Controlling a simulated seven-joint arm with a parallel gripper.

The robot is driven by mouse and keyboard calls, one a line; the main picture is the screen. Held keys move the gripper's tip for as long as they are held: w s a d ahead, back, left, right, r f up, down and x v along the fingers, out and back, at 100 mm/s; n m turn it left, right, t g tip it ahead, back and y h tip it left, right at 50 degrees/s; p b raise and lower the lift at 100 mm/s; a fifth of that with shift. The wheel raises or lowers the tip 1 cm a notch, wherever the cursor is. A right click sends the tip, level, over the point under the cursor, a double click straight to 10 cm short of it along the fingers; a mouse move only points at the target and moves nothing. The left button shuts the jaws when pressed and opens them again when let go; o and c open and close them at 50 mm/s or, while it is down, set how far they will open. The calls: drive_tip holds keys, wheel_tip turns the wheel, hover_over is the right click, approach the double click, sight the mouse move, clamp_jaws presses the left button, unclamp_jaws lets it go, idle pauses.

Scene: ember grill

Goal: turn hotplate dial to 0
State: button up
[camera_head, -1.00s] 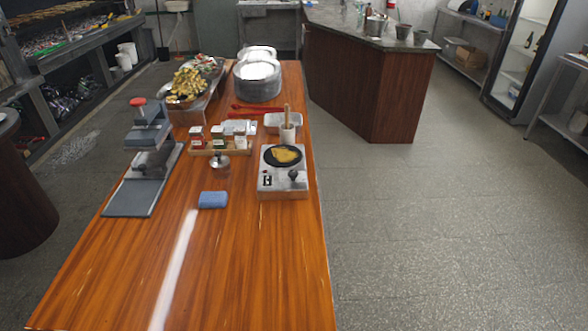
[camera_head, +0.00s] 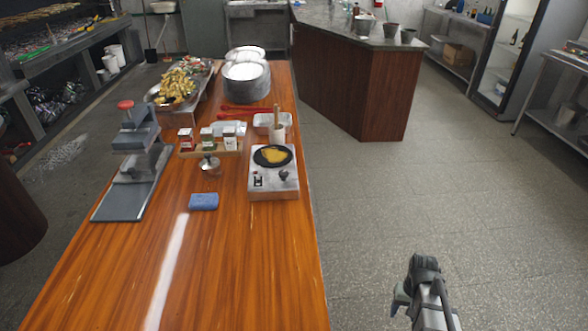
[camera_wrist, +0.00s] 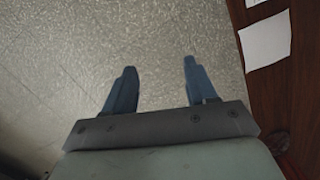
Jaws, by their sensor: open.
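The hotplate (camera_head: 260,187) is a light grey box on the right edge of the wooden table. A round black plate (camera_head: 263,155) with yellow food lies on its top. The dark dial (camera_head: 284,175) is on the hotplate's near right part; its setting is too small to read. A small black-and-white part (camera_head: 258,181) is to the left of the dial. My gripper (camera_wrist: 156,80) is open and empty in the wrist view, its two fingers apart over bare floor. In the head view my arm shows at the lower right, well away from the hotplate.
A blue sponge (camera_head: 204,201) lies left of the hotplate on the wooden table (camera_head: 230,270). A spice rack (camera_head: 222,152), a metal pot (camera_head: 209,165) and a grey press (camera_head: 135,160) stand further left. The floor right of the table is clear.

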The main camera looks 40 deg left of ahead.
drive_tip(key=w+a+r+n+t, duration=0.1)
drive_tip(key=w+a+r+n, duration=0.15)
drive_tip(key=a+r, duration=1.05)
drive_tip(key=n+t+y, duration=0.3)
drive_tip(key=n+y, duration=0.1)
approach(283, 173)
drive_tip(key=x, duration=0.8)
drive_tip(key=shift+w, duration=0.1)
drive_tip(key=c, duration=1.1)
